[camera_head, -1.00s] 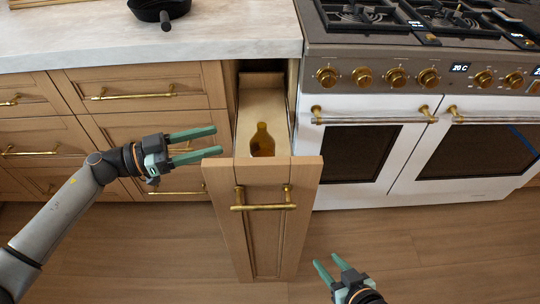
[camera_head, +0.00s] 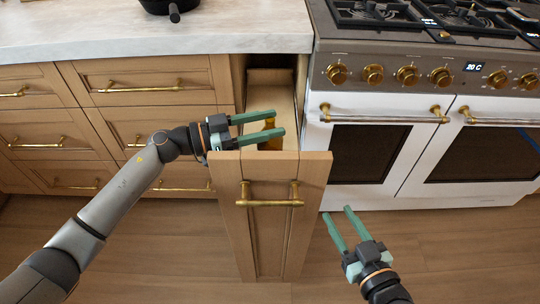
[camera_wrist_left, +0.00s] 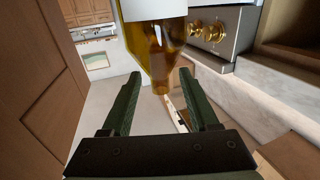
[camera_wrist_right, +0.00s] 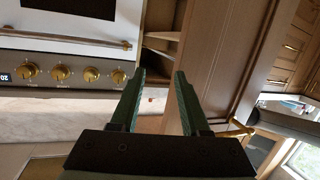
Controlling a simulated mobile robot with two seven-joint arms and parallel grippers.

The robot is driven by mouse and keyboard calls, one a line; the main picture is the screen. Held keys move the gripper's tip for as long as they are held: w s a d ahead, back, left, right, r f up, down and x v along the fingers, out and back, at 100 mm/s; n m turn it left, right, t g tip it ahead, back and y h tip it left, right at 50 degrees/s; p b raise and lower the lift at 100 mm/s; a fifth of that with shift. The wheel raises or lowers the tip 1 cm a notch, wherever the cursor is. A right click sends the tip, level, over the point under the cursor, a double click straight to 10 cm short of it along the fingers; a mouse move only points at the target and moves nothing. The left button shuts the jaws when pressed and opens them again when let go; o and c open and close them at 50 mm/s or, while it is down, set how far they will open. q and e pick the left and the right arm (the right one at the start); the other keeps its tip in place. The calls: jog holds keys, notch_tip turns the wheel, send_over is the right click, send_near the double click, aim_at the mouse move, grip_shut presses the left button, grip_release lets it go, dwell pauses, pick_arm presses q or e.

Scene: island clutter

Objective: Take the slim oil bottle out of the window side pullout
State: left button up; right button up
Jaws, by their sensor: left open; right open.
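The slim oil bottle (camera_head: 271,141) is amber and stands inside the open narrow pullout (camera_head: 268,225) between the drawers and the stove. My left gripper (camera_head: 274,126) is open, with its fingers reaching over the pullout at the bottle and hiding part of it in the head view. In the left wrist view the bottle (camera_wrist_left: 158,50) has a pale label and appears upside down. Its neck points toward the gap between the open fingers; I cannot tell whether they touch it. My right gripper (camera_head: 340,228) is open and empty, low in front of the stove, right of the pullout.
A white stove (camera_head: 430,155) with brass knobs and a long handle borders the pullout on the right. Wooden drawers (camera_head: 90,130) and a pale countertop (camera_head: 120,35) lie on the left. A black pan (camera_head: 165,5) sits on the counter. The wooden floor in front is open.

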pick_arm(q)
jog(key=shift+w+d, duration=0.1)
jog(key=shift+d, duration=0.25)
grip_shut()
dwell(1.2)
